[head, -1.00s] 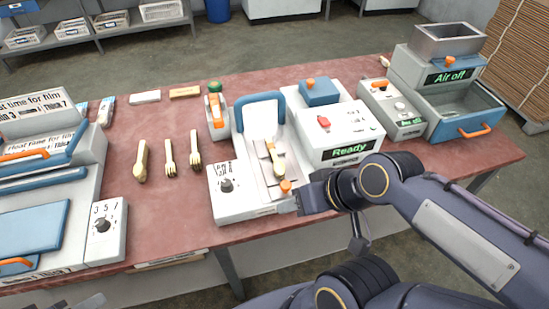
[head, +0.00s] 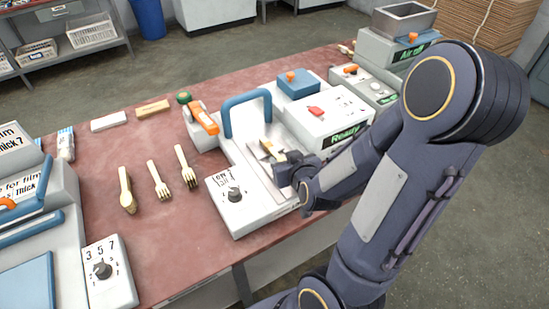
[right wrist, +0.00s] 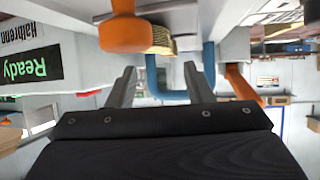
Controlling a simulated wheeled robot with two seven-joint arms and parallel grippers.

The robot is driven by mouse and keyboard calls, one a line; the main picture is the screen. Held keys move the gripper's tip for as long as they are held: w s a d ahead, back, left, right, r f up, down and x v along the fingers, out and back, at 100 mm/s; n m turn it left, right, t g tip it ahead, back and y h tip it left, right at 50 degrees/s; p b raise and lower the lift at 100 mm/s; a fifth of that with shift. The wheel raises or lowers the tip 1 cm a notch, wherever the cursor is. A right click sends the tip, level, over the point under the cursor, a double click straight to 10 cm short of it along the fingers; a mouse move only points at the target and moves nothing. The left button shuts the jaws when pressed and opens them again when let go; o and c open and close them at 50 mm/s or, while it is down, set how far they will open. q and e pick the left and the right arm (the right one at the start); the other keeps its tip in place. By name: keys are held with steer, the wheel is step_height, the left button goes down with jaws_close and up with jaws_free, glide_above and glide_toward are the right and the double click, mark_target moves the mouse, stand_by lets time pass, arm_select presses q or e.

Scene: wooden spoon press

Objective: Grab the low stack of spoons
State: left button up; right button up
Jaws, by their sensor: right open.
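A stack of pale wooden cutlery (head: 272,150) lies in the grey press (head: 262,180) under its blue handle (head: 247,108). My right gripper (head: 284,172) is at the near end of that stack and partly hides it. On the table left of the press lie a wooden spoon stack (head: 127,190) and wooden forks (head: 158,181). My left gripper is not in view.
A white machine reading "Ready" (head: 325,118) stands right of the press. Another machine (head: 105,275) stands at front left. The red table (head: 170,240) is clear between.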

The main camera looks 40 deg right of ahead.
mark_target(275, 153)
steer(key=x, duration=0.5)
steer(key=shift+w+a+f, duration=0.15)
steer(key=shift+w+a, duration=0.1)
steer(key=shift+w, duration=0.15)
steer(key=shift+c, duration=0.4)
jaws_close()
